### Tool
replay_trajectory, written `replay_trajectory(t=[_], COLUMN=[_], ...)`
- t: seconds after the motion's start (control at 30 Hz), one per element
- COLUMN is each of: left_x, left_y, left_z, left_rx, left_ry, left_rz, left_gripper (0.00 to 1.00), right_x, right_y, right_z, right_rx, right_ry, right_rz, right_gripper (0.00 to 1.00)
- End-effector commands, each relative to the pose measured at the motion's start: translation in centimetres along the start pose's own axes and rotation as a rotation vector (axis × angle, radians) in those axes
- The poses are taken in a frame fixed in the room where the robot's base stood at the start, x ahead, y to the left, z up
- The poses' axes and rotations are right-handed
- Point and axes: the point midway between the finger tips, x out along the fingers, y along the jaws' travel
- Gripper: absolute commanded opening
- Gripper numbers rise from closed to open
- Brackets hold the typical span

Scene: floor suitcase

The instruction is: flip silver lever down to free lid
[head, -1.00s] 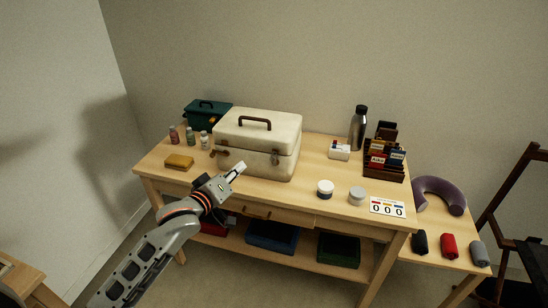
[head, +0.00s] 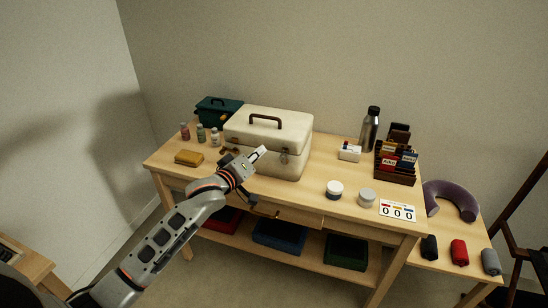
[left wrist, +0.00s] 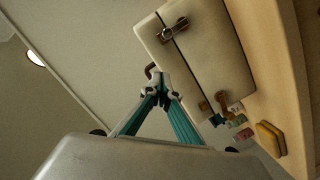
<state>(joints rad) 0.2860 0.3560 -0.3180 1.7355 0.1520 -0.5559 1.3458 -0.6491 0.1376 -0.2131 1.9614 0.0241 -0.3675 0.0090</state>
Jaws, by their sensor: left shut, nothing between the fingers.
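A cream case (head: 285,125) with a brown top handle stands on the wooden table. Its silver lever (head: 285,157) sits on the front, right of my left gripper. In the left wrist view the lever (left wrist: 174,29) lies across the lid seam near the case's far end. A brownish latch (left wrist: 221,99) shows at the other end of the same seam. My left gripper (head: 261,152) is shut and empty, in front of the case and short of the lever. Its closed fingertips also show in the left wrist view (left wrist: 159,80). My right gripper is not in view.
Left of the case are a yellow block (head: 188,158), small bottles (head: 200,133) and a teal box (head: 217,108). To the right are two jars (head: 334,189), a number card (head: 397,210), a steel bottle (head: 370,128) and a rack (head: 396,178).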

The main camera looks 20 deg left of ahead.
Motion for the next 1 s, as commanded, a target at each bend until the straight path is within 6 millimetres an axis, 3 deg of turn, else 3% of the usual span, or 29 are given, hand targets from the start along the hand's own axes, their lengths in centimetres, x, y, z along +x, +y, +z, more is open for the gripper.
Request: replay_trajectory(t=[0.23, 0.3, 0.5, 1.0], left_x=[4.5, 4.6, 5.0, 5.1], left_y=[-0.1, -0.2, -0.1, 0.1], left_z=[0.4, 1.8, 3.6, 4.0], left_rx=[0.0, -0.003, -0.001, 0.001], left_ry=[-0.002, -0.004, -0.002, -0.001], left_rz=[-0.001, -0.002, 0.0, 0.0], left_gripper=[0.0, 0.0, 0.0, 0.0], right_x=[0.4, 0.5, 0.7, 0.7], right_y=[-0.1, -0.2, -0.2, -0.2], right_z=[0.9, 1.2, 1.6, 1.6], right_rx=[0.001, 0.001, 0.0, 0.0], right_ry=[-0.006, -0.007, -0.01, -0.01], right_rz=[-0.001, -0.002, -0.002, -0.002], right_gripper=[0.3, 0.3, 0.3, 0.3])
